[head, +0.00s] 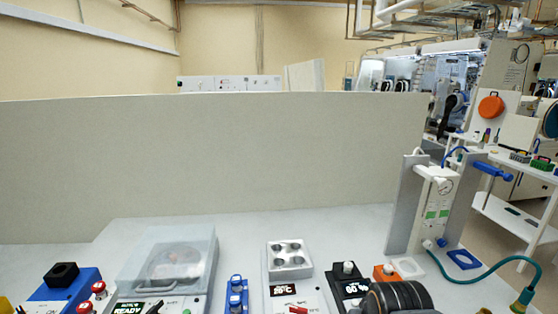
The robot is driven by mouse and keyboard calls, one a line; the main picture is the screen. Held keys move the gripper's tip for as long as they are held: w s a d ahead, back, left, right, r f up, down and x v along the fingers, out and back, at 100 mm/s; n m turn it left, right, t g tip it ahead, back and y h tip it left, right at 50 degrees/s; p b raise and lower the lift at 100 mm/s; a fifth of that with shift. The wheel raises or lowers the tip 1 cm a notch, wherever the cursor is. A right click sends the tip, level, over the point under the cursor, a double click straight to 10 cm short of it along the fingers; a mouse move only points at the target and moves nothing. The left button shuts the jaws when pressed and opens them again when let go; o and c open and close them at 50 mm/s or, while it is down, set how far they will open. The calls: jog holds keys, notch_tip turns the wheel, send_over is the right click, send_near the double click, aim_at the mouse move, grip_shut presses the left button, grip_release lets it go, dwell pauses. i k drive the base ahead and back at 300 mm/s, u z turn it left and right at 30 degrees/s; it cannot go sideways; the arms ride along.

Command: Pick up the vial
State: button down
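I cannot make out a vial for certain. A white block with several round wells (289,257) sits on a heating unit with a lit temperature display (284,291) at the bottom middle. My gripper is not in view.
A clear-lidded machine (168,262) stands left of the heating unit, with blue pieces (236,293) between. A dark ridged cylinder (403,297) covers the lower right. A gauge stand (437,205) with a green hose (488,268) rises at right. A pale panel (210,160) closes the back.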

aim_at(348, 266)
jog(key=u, duration=2.05)
jog(key=k, duration=0.65)
jog(key=z, duration=1.5)
jog(key=i, duration=0.5)
jog(key=u, duration=0.05)
